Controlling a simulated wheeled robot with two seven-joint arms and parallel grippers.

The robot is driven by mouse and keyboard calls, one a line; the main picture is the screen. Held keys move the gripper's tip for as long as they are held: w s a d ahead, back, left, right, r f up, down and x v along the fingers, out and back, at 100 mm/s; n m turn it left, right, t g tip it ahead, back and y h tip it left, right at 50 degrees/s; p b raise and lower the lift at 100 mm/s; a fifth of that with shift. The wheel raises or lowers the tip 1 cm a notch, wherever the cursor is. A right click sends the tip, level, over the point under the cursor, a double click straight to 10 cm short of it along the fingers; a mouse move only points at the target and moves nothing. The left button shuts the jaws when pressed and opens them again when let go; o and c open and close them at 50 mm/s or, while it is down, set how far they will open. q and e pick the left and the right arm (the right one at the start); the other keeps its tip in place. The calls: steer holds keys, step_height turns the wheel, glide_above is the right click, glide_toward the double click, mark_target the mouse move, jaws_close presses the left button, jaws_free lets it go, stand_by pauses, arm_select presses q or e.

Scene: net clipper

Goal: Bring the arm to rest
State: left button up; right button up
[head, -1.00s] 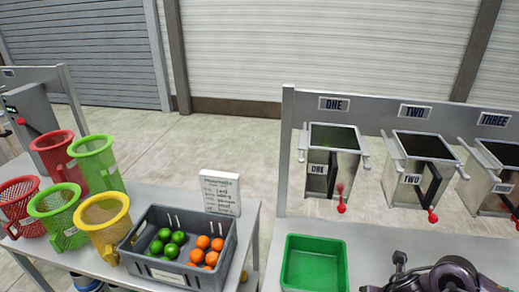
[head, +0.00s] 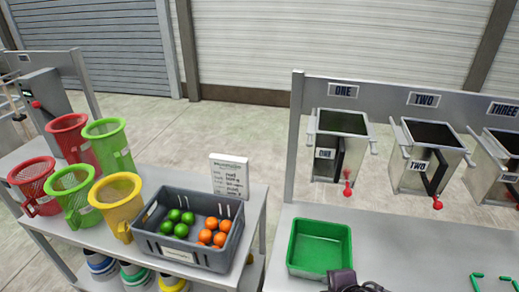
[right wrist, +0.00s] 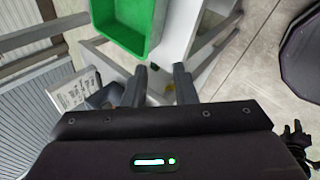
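My right gripper (right wrist: 161,84) shows in the right wrist view with its two dark fingers apart and nothing between them. It hangs in free space, and the green tray (right wrist: 128,22) is beyond the fingertips at the top of that view. In the head view only a small dark part of my arm shows at the bottom edge, just below the green tray (head: 319,250); its fingers are out of frame. My left gripper cannot be made out in either view.
A grey crate (head: 190,256) with green and orange fruits stands on the left table, beside a sign (head: 229,176) and several mesh baskets (head: 117,200). Metal hoppers (head: 340,130) hang in a row at the right. Open floor lies between the tables.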

steer(key=s+d+m+g, duration=0.35)
steer(key=s+m, duration=0.65)
steer(key=m, duration=0.8)
step_height(320, 180, down, 34)
steer(key=s+n+g+b, duration=0.1)
steer(key=s+g+b, duration=0.1)
steer(key=b, duration=0.1)
steer(key=s+d+f+h+b, duration=0.1)
steer(key=s+d+f+b, duration=0.1)
steer(key=s+f, duration=1.7)
steer(key=shift+d+g, duration=0.45)
steer(key=shift+d, duration=0.15)
